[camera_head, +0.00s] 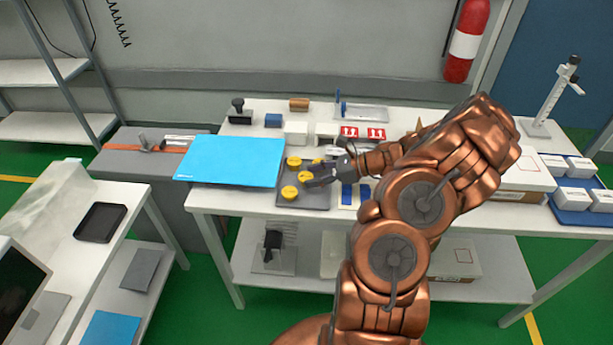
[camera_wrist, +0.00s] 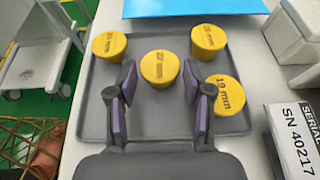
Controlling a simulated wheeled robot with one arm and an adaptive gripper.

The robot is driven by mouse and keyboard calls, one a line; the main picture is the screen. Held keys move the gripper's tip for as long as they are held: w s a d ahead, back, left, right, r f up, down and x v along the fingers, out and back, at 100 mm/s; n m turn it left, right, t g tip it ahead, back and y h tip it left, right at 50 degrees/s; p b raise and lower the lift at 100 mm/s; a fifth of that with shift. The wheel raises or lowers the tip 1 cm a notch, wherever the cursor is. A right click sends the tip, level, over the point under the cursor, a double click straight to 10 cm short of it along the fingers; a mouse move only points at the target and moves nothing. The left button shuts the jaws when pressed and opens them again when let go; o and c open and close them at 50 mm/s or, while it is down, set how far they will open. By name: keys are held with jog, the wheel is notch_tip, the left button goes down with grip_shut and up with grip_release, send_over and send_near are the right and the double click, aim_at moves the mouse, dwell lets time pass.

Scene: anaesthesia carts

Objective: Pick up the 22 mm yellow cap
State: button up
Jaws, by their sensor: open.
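Several yellow caps stand on a dark grey tray (camera_wrist: 95,125); the tray also shows in the head view (camera_head: 312,200). The middle cap (camera_wrist: 159,68) has a label that looks like 22 mm, though the print is small; it also shows in the head view (camera_head: 305,177). My gripper (camera_wrist: 159,84) is open, its two fingers pointing at this middle cap, one to each side of its near part. I cannot tell how high the fingertips are above the tray. In the head view my gripper (camera_head: 314,176) is over the tray, beside the caps.
A cap marked 19 mm (camera_wrist: 225,95) is close by the right finger. Other caps stand at the far left (camera_wrist: 109,42) and far right (camera_wrist: 208,40). A blue sheet (camera_head: 230,160) lies beyond the tray. A box labelled SN 40217 (camera_wrist: 297,140) is at the right.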

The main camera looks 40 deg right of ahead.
jog(key=shift+x, duration=1.4)
jog(key=c, duration=0.5)
